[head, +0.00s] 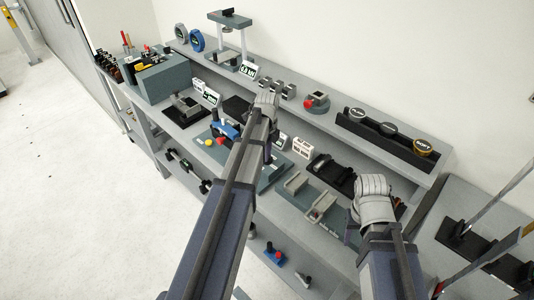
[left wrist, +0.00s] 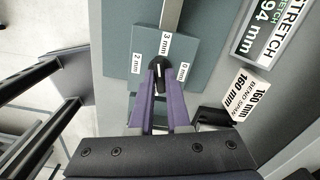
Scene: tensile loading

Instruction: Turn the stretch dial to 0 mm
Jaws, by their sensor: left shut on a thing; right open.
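The stretch dial (left wrist: 158,68) shows in the left wrist view as a dark knob with a white pointer line, on a grey-green block (left wrist: 118,85). The line points up the picture, roughly toward the 3 mm label (left wrist: 166,43). The 2 mm label (left wrist: 136,63) is to its left and the 0 mm label (left wrist: 184,71) to its right. My left gripper (left wrist: 160,86) is shut on the dial, one purple finger on each side. In the head view my left arm hides the dial. My right gripper (head: 372,195) is open above the bench's right part; its fingertips are hard to see.
A stretch display (left wrist: 270,38) and a 160 mm bend span card (left wrist: 248,95) stand right of the dial block. In the head view, a raised shelf (head: 285,103) along the wall holds a test stand (head: 233,40) and several round-topped pieces (head: 388,129). A grey-green box (head: 163,78) stands left.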

